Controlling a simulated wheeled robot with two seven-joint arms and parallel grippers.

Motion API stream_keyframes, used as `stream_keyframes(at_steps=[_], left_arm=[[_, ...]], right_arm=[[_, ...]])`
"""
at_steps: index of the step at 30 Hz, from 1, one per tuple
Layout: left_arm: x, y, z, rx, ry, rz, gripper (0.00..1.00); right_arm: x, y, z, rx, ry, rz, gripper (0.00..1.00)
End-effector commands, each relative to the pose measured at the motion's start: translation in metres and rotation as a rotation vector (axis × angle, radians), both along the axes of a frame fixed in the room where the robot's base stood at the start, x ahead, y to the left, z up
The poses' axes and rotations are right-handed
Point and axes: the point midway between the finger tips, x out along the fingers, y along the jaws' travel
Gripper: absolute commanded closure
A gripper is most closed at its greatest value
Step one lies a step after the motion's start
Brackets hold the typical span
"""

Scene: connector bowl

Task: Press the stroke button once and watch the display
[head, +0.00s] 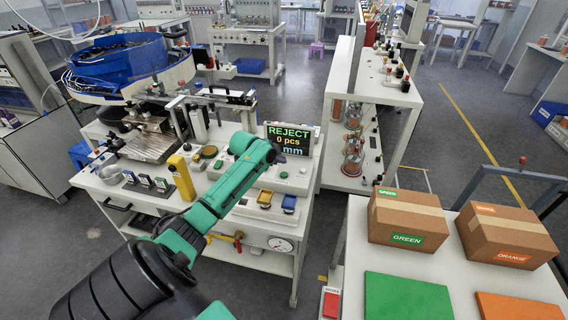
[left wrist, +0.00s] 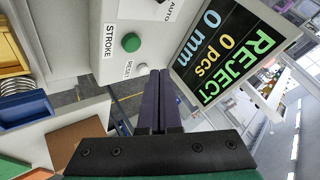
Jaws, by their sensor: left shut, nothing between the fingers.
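The green stroke button (left wrist: 131,42) sits on a light panel beside the label STROKE in the left wrist view. A smaller button marked RESET (left wrist: 141,70) is close by it. The display (head: 290,138) reads REJECT, 0 pcs and mm in the head view; the left wrist view shows the same display (left wrist: 228,48) with 0 mm. My left gripper (left wrist: 155,73) is shut and empty, its dark fingertips near the RESET button and apart from the stroke button. In the head view my left gripper (head: 279,158) is in front of the display. My right gripper is out of view.
A blue bowl feeder (head: 118,62) stands at the back left. Cardboard boxes (head: 408,218) (head: 505,235) stand on a white table at the right. A grey aisle lies between the benches.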

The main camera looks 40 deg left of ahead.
Motion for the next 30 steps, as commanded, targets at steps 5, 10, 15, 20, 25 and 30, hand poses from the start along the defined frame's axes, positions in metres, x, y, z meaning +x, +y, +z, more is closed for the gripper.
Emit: stream_keyframes(at_steps=[5, 10, 15, 20, 25, 30], left_arm=[[0.0, 0.0, -0.029, 0.0, 0.0, 0.0, 1.0], [0.0, 0.0, -0.036, -0.001, 0.001, -0.001, 1.0], [0.0, 0.0, -0.035, -0.001, 0.001, -0.001, 1.0], [0.0, 0.0, -0.035, -0.001, 0.001, -0.001, 1.0], [0.0, 0.0, -0.035, 0.0, 0.0, 0.0, 1.0], [0.0, 0.0, -0.035, 0.0, 0.0, 0.0, 1.0]], right_arm=[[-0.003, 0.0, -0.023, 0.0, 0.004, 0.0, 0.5], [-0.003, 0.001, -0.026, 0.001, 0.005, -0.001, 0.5], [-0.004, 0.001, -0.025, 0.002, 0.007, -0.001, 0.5], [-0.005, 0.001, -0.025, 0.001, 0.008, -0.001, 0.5], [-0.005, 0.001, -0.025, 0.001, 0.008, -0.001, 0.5], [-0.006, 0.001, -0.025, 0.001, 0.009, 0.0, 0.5]])
